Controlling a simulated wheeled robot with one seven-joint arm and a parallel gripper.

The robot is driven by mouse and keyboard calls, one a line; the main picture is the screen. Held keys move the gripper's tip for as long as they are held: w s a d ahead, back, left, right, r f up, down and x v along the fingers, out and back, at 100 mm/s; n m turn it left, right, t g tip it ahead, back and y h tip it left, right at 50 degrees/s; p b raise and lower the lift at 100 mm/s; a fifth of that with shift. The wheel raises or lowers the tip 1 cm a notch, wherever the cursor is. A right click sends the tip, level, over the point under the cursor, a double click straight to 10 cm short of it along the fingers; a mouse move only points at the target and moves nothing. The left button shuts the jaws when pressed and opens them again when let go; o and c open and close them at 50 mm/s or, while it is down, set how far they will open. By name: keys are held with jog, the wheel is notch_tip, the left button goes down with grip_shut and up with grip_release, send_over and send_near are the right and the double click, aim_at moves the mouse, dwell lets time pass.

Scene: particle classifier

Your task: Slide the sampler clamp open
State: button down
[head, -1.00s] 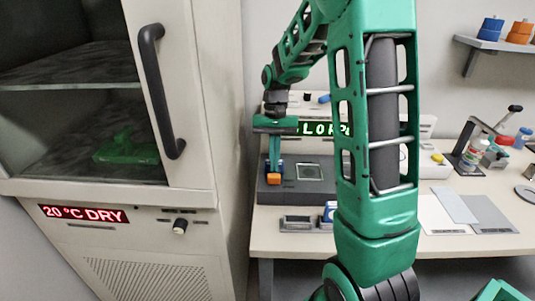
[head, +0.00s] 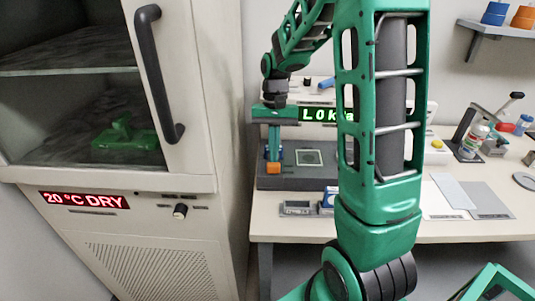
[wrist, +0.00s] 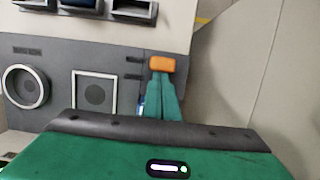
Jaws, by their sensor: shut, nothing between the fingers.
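An orange block, which looks like the sampler clamp's handle (head: 273,168), sits at the left end of the dark grey panel (head: 320,178) of the bench instrument. It also shows in the wrist view (wrist: 162,63), to the right of a square window (wrist: 94,92). My gripper (head: 274,154) points down at it, with its green fingers together and nothing between them. In the wrist view the fingertips (wrist: 161,78) end right at the orange block; whether they touch it I cannot tell. The clamp's track is mostly hidden behind the fingers and gripper body.
A white cabinet with a dark handle (head: 158,75) stands close on the left. Small trays (head: 298,208) sit in front of the instrument. My forearm hides part of its green display (head: 318,115).

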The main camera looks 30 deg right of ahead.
jog(key=v, duration=1)
dwell(0.4)
